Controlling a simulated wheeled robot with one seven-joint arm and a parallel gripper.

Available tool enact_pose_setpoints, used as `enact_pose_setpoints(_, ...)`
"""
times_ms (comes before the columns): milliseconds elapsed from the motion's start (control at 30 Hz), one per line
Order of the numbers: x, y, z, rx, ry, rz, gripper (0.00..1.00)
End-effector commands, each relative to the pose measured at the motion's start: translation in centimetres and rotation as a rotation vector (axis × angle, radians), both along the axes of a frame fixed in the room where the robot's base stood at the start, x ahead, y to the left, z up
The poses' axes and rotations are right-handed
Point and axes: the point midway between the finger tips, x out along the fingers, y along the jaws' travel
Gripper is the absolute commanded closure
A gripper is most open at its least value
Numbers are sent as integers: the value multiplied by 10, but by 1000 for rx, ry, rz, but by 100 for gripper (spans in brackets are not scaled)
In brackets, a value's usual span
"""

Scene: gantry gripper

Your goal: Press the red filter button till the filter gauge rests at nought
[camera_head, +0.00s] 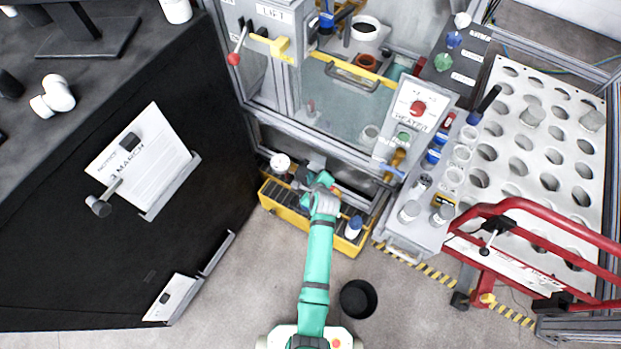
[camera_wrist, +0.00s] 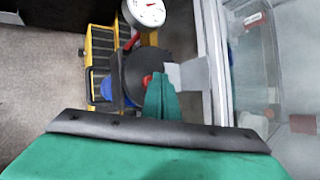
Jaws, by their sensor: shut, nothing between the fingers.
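The red filter button (camera_wrist: 148,80) shows as a small red spot on a round dark disc (camera_wrist: 133,68) in the wrist view. My gripper (camera_wrist: 159,78) is shut and empty, with its green fingertips right beside the red spot and partly over it. I cannot tell whether they touch it. The filter gauge (camera_wrist: 146,12), a white dial with red on its face, is cut by the top edge; its reading is too small to tell. In the head view a white round thing (camera_head: 280,162) is probably that gauge. My gripper (camera_head: 322,183) there hides the button.
A yellow-edged tray (camera_head: 285,214) lies below the gripper, with a blue-capped bottle (camera_head: 354,227) at its right end. The framed glass cabinet (camera_head: 345,105) stands behind. A red-railed cart (camera_head: 530,235) is at right, and a black bin (camera_head: 358,298) stands on the floor.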

Motion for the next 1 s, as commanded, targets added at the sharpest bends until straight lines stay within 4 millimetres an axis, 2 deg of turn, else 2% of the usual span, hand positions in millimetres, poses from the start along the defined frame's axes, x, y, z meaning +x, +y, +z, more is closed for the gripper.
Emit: enact_pose_setpoints(1000, 0, 0, -9, 0, 0, 0, 100)
